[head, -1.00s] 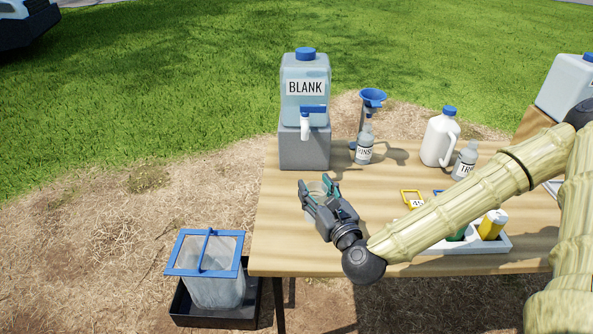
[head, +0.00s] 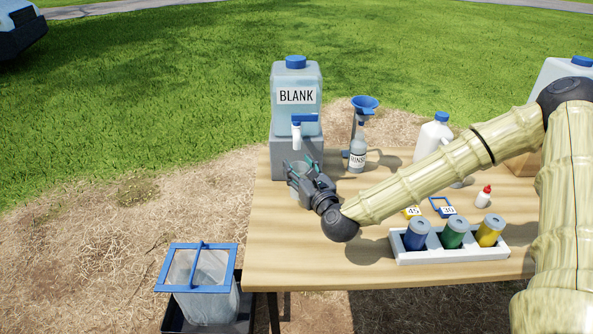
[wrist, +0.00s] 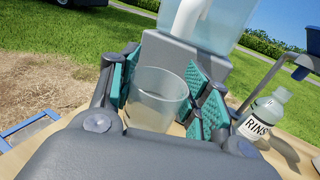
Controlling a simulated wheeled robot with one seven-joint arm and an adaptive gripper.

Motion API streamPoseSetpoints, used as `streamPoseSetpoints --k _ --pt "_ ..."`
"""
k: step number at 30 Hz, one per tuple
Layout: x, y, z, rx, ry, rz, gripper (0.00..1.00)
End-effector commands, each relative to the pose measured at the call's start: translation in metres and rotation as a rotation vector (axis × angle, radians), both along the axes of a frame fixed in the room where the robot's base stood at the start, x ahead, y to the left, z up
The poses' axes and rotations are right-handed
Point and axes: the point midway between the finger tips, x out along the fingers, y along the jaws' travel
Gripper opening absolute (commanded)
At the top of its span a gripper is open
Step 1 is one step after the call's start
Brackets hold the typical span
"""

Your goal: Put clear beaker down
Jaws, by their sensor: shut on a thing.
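The clear beaker (wrist: 158,97) is upright between the teal-padded fingers of my gripper (wrist: 165,90) in the wrist view. My gripper is shut on it. In the head view my gripper (head: 301,172) is low over the left part of the wooden table (head: 290,240), in front of the grey block under the BLANK container; the beaker (head: 297,180) is mostly hidden by the fingers. I cannot tell whether its base touches the table. The beaker looks empty.
The BLANK container (head: 297,80) with its spigot stands on a grey block (head: 283,150) just behind. A RINSE bottle (head: 357,155) and a blue funnel (head: 365,103) stand to the right. A white rack (head: 450,252) with coloured bottles is at front right. The table's front left is clear.

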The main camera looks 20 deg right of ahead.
Motion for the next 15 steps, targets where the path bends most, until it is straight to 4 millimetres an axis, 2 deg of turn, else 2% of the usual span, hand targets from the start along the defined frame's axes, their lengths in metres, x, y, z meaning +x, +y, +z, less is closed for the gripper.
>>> streamPoseSetpoints --k 3,6,13,15 --pt "0.018 -0.002 -0.001 -0.001 0.000 0.001 0.26" --pt "0.027 -0.004 -0.002 -0.001 -0.001 0.000 0.26" --pt "0.039 -0.005 -0.003 -0.001 0.000 0.002 0.26" --pt "0.039 -0.005 -0.013 -0.001 0.003 0.002 0.26"
